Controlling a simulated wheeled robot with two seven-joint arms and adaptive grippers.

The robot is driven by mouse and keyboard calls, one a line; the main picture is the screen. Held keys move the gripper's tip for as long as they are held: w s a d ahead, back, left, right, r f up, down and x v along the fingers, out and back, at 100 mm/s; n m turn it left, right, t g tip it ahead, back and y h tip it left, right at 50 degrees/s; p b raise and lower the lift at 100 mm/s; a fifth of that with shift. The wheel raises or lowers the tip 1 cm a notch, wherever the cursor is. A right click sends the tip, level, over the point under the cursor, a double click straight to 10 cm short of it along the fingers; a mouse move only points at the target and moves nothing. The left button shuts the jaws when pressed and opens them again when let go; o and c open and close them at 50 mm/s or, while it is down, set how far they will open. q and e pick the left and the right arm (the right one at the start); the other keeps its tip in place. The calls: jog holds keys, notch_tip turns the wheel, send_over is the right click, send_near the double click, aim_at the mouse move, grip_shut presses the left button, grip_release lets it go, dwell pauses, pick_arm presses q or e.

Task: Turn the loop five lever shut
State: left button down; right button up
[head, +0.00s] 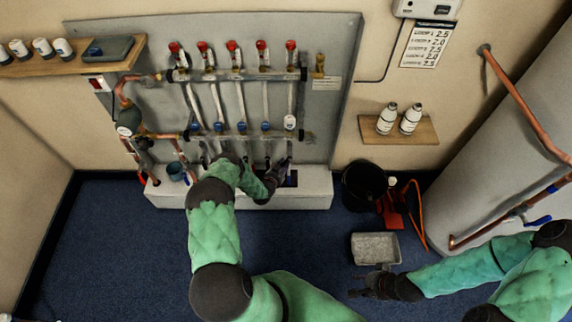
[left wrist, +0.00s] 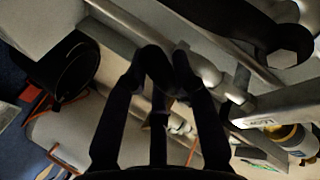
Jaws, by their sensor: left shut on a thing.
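The copper manifold's grey board (head: 330,60) carries two horizontal bars with five loops between them. My left gripper (head: 280,170) is below that lower cap, beside the loop five pipe. In the left wrist view its dark fingers (left wrist: 165,68) are nearly together, shut on the loop five lever, which they mostly hide. The lever's angle cannot be told. My right gripper (head: 366,285) is low at the right, apart from the manifold, seemingly open and empty.
A white ledge (head: 320,190) runs under the manifold. A black bucket (head: 362,185), a red item (head: 393,210) and a grey tray (head: 376,247) stand on the floor right of it. A large grey cylinder (head: 480,150) with copper pipes is further right. Blue floor lies clear at left.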

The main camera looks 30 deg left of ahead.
pick_arm(q)
jog(key=m, duration=0.1)
jog(key=r+m+g+y+p, duration=0.1)
jog(key=a+m+g+y+p, duration=0.1)
jog(key=shift+s+r+m, duration=0.3)
jog(key=shift+s+r, duration=0.05)
jog(key=shift+r, duration=0.05)
jog(key=shift+s+a+r+m+g+y+p, duration=0.1)
jog(key=shift+r+m+g+y+p, duration=0.5)
jog(key=shift+m+g+y, duration=0.4)
jog(key=shift+a+r+m+y, duration=0.1)
jog(key=shift+r+m+y, duration=0.05)
jog(key=shift+m+y, duration=0.2)
jog(key=c, duration=1)
grip_release()
jog(key=shift+r, duration=0.1)
jog(key=shift+o, duration=0.2)
jog(key=v, duration=1.2)
